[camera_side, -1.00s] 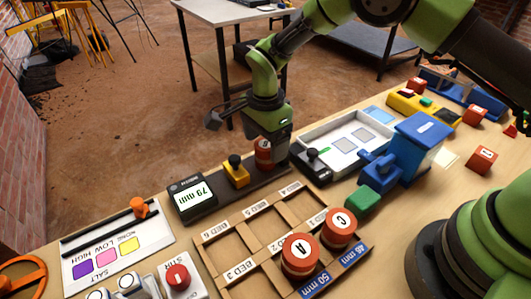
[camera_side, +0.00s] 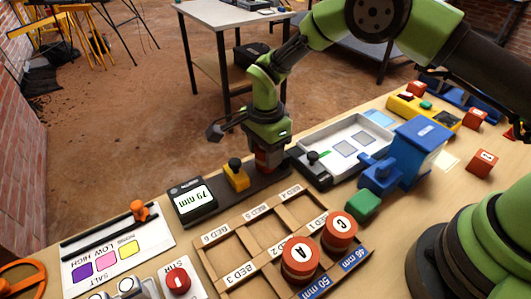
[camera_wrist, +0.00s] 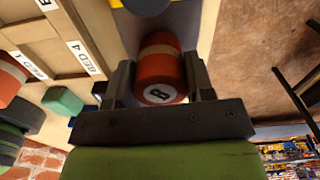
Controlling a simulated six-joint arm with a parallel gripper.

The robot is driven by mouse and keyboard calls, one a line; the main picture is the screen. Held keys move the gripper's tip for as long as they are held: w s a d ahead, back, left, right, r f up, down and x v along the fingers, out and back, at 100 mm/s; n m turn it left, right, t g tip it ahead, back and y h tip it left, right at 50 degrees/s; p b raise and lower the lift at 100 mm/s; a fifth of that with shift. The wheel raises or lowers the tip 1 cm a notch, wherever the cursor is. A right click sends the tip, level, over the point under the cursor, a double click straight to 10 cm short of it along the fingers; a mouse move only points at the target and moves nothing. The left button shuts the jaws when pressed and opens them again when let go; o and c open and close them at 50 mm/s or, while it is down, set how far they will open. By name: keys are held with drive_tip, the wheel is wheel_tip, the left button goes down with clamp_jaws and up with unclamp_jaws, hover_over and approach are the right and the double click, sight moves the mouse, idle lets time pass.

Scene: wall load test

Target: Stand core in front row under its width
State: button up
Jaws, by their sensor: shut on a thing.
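Core B (camera_wrist: 160,68), a red cylinder with a tan band and a "B" on its end, is between the two jaws of my gripper (camera_wrist: 160,80). My gripper (camera_side: 267,150) is shut on it. In the side view the core (camera_side: 266,160) shows only partly below the gripper, over the dark measuring bar (camera_side: 215,205); I cannot tell whether it touches the bar. Red cores A (camera_side: 300,258) and C (camera_side: 340,230) stand upright at the front of the wooden rack (camera_side: 216,262), near the blue "50 mm" (camera_side: 316,287) and "46 mm" (camera_side: 354,257) labels.
The gauge display (camera_side: 191,199) shows a reading in mm beside a yellow block with a black knob (camera_side: 236,175). A white tray (camera_side: 345,127), blue machine (camera_side: 413,150) and green block (camera_side: 363,205) lie to the right.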

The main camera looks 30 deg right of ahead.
wheel_tip(320, 180, up, 9)
drive_tip(key=shift+s, duration=0.1)
drive_tip(key=s+n, duration=0.9)
drive_tip(key=s, duration=0.4)
wheel_tip(320, 180, down, 10)
drive_tip(key=shift+w+r, duration=0.1)
drive_tip(key=shift+r, duration=0.1)
drive_tip(key=shift+f, duration=0.15)
drive_tip(key=o, duration=1.1)
